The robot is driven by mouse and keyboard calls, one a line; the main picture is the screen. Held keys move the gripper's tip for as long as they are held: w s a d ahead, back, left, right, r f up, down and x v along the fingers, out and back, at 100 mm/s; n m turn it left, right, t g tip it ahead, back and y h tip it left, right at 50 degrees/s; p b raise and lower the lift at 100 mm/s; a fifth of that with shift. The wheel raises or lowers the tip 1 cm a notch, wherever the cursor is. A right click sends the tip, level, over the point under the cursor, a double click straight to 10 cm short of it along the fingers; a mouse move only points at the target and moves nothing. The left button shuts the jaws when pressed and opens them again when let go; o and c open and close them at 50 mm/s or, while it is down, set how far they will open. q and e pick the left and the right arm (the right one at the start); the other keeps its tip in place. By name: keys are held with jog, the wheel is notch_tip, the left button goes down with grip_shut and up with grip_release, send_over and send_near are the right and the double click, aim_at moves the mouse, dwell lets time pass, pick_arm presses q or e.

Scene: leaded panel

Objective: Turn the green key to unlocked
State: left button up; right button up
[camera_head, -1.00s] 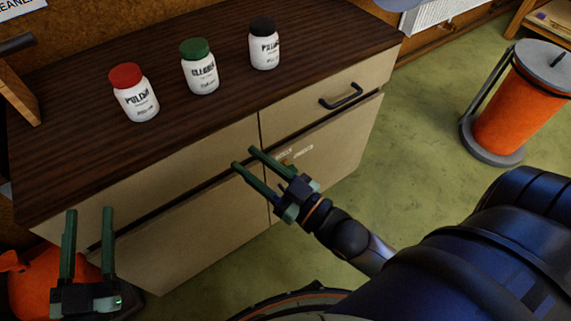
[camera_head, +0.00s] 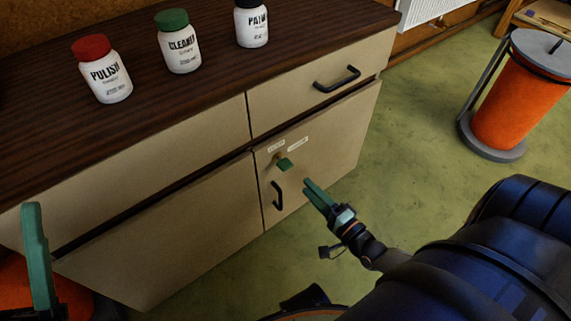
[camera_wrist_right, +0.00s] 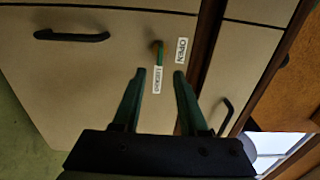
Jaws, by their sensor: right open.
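The green key (camera_head: 285,163) sits in the lock of the lower right cabinet door (camera_head: 330,140), below two small white labels. In the right wrist view the key (camera_wrist_right: 160,54) shows edge-on, lined up with the LOCKED label (camera_wrist_right: 157,80); the OPEN label (camera_wrist_right: 181,50) is beside it. My right gripper (camera_head: 310,187) is open and empty, in front of the door, right of and below the key and apart from it. In the wrist view its fingers (camera_wrist_right: 158,76) point toward the key. My left gripper (camera_head: 37,250) is at the lower left, with one green finger clearly visible.
A black door handle (camera_head: 277,194) is just below the key. The drawer above has another black handle (camera_head: 337,79). The polish (camera_head: 103,70), cleaner (camera_head: 178,42) and paint (camera_head: 251,24) bottles stand on the cabinet top. An orange bin (camera_head: 507,95) stands on open floor at right.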

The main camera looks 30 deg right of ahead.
aim_at(285, 164)
jog(key=w+b, duration=0.1)
jog(key=w, duration=0.2)
jog(key=w+b, duration=0.1)
jog(key=w, duration=0.3)
jog(key=w+a, duration=0.1)
jog(key=w, duration=0.2)
jog(key=shift+w+b, duration=0.4)
jog(key=shift+c, duration=0.4)
grip_shut()
